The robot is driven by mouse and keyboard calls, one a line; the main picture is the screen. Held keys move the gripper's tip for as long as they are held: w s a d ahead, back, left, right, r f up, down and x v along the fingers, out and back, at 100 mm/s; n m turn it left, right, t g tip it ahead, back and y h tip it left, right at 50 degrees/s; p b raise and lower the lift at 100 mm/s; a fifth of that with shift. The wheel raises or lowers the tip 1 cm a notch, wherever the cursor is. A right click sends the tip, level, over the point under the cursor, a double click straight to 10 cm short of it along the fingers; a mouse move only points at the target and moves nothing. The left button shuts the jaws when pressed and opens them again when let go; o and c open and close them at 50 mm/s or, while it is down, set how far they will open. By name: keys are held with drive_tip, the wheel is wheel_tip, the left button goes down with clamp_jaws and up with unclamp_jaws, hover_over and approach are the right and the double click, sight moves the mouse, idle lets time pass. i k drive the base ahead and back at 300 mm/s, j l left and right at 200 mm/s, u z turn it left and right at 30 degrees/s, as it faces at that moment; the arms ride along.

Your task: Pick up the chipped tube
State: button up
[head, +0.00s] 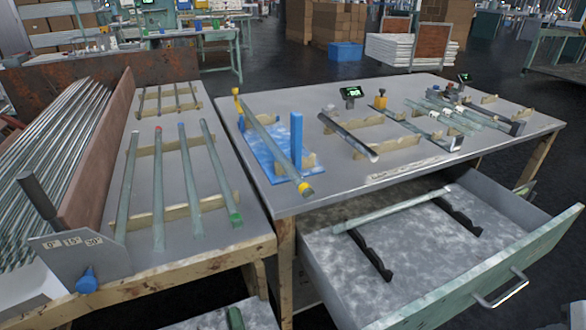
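Several glass tubes lie in view, and I cannot make out a chip on any of them. Several pale green tubes (190,175) lie side by side on wooden racks on the left bench; some have red, blue or green ends. One long tube (268,138) with a yellow end slants across a blue stand (297,140) on the middle table. A clear, dark-looking tube (348,137) rests on wooden supports right of it. Another pale tube (390,210) lies across black notched holders in the open drawer (400,285). A cluster of tubes (455,115) lies at the table's right. My gripper is not in view.
The left bench (210,240) has a brown divider (98,150), rods behind it and an angle plate (80,255) marked 0°, 15°, 30°. The open drawer juts out in front of the middle table (330,185). Small displays (352,93) stand at its back.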

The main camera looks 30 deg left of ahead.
sight(122, 220)
drive_tip(key=l+u, duration=0.2)
drive_tip(key=u, duration=0.25)
drive_tip(key=l+u, duration=0.15)
drive_tip(key=u, duration=0.35)
drive_tip(key=k+l+u, duration=0.15)
drive_tip(key=u, duration=0.3)
drive_tip(key=k+l+u, duration=0.1)
drive_tip(key=u, duration=0.4)
drive_tip(key=i+j+u, duration=0.15)
drive_tip(key=i+j, duration=0.15)
drive_tip(key=i, duration=0.2)
drive_tip(key=k+j+z, duration=0.1)
drive_tip(key=k+z, duration=0.25)
drive_tip(key=i+z, duration=0.1)
drive_tip(key=z, duration=0.35)
drive_tip(key=i+z, duration=0.15)
drive_tip(key=z, duration=0.35)
drive_tip(key=i+z, duration=0.1)
drive_tip(key=z, duration=0.35)
drive_tip(key=k+j+u, duration=0.1)
drive_tip(key=u, duration=0.35)
drive_tip(key=k+j+u, duration=0.25)
drive_tip(key=u, duration=0.25)
